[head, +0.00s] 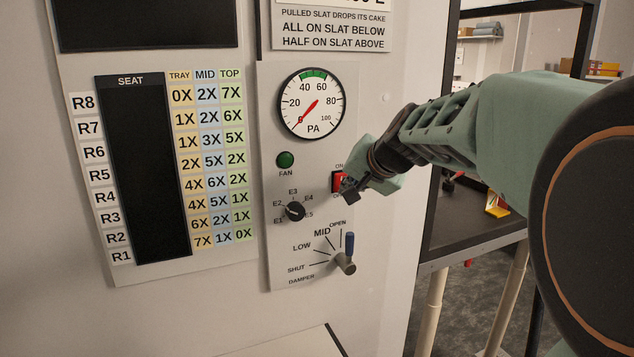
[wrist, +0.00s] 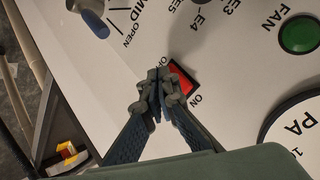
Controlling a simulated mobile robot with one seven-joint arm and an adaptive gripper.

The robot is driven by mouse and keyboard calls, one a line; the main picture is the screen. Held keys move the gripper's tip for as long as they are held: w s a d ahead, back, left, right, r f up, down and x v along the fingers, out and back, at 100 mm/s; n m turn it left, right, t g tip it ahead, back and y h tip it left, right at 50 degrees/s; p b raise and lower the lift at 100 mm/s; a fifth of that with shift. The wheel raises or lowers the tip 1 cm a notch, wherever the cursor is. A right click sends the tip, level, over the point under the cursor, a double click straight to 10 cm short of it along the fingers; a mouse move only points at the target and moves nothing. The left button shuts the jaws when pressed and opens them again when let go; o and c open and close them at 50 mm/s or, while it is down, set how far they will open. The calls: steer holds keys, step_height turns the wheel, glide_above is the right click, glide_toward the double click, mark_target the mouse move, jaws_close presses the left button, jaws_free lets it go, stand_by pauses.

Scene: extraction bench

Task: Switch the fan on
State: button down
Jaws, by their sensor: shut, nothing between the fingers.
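The fan switch is a red rocker (head: 338,181) in a black frame on the light panel, marked ON at its top end. It also shows in the wrist view (wrist: 183,82), with my fingertips right beside it. My gripper (head: 349,188) is shut and empty, at the switch's right side in the head view and covering part of it. I cannot tell whether the fingertips touch the rocker. The round green FAN lamp (head: 285,160) looks dark green. The PA gauge (head: 311,103) has its red needle pointing at about 0.
Below the switch are a black selector knob (head: 295,211) marked E1 to E5 and a damper lever (head: 346,254) with a blue handle. A chart of rows R1 to R8 (head: 161,170) is at left. A dark shelf (head: 470,222) stands at right.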

steer(key=shift+w, duration=0.15)
steer(key=shift+w+a, duration=0.15)
steer(key=shift+w, duration=0.1)
stand_by(0.3)
steer(key=shift+w+r, duration=0.15)
steer(key=shift+r, duration=0.15)
stand_by(0.3)
stand_by(0.3)
steer(key=shift+s+d+f+b, duration=0.25)
steer(key=shift+f+b, duration=0.15)
steer(key=shift+b, duration=0.15)
steer(key=shift+a, duration=0.1)
